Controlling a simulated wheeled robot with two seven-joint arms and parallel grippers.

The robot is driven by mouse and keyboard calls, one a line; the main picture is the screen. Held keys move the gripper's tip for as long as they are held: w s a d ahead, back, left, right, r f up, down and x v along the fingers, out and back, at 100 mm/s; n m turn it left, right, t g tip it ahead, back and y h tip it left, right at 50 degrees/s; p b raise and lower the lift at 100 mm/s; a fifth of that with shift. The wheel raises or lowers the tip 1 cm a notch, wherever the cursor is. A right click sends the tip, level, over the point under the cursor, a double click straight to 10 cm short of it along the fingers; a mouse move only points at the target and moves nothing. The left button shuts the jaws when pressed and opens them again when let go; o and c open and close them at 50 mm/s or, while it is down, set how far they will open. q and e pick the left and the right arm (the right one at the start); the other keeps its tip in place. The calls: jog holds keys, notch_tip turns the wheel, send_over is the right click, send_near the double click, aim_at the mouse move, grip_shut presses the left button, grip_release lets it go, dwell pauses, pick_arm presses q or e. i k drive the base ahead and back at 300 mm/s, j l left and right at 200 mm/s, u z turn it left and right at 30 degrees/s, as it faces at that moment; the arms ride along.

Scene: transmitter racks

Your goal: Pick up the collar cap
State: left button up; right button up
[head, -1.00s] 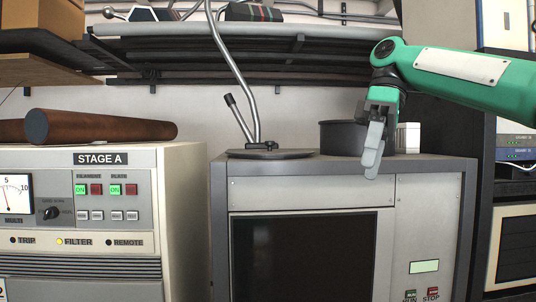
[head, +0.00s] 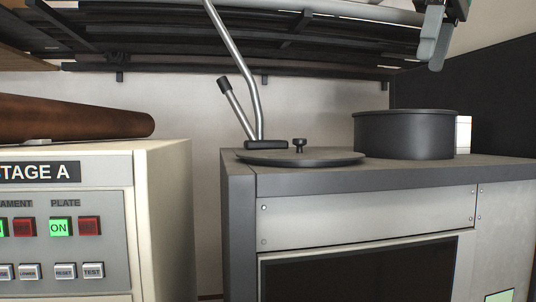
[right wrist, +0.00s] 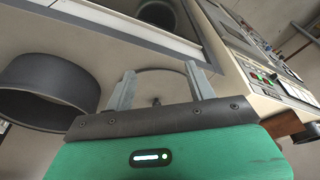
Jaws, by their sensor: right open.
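The collar cap, a flat dark disc with a small knob (head: 299,157), lies on top of the grey cabinet at its left. A dark round collar (head: 405,135) stands on the cabinet to the right of the cap, apart from it. My right gripper (head: 433,40) shows at the upper right of the head view, above the cabinet top, with nothing in it. In the right wrist view its two fingers (right wrist: 160,71) are spread apart, and the cap's rim and knob (right wrist: 156,101) show between them, beyond the fingers. My left gripper is not in view.
A bent metal pipe with a handle (head: 247,90) rises from a dark base just behind the cap. A small white box (head: 463,135) stands behind the collar. Dark rails (head: 230,45) run along the wall above. The Stage A cabinet (head: 160,200) stands to the left.

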aim_at(299, 156)
jog(key=i+j, duration=0.7)
jog(key=i, duration=0.05)
